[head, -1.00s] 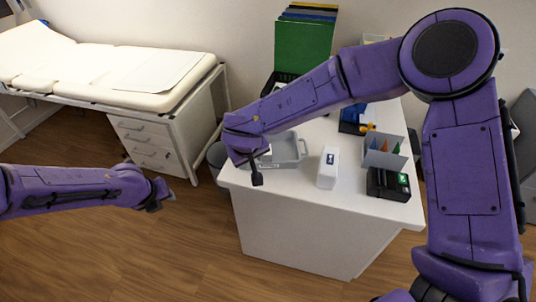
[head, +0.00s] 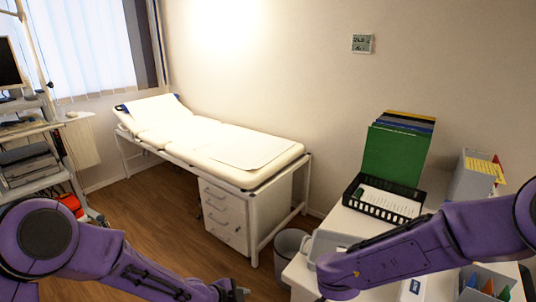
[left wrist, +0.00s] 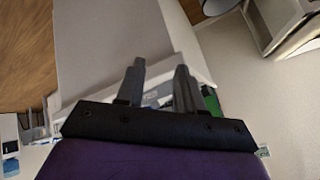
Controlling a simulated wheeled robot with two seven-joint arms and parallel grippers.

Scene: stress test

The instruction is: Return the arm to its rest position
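My left arm (head: 120,262) comes in from the lower left of the head view. Its gripper (head: 230,290) is low in the picture, over the floor and left of the grey bin. In the left wrist view the two dark fingers of my left gripper (left wrist: 160,66) stand apart with nothing held between them. My right arm (head: 420,252) reaches in from the right, in front of the white desk.
The white desk (head: 436,184) carries a black tray (head: 385,205), a green folder (head: 396,153), a grey tray (head: 322,243) and a file holder (head: 476,178). A grey bin (head: 291,243) stands beside it. An examination couch (head: 225,150) is behind. Floor shows at left.

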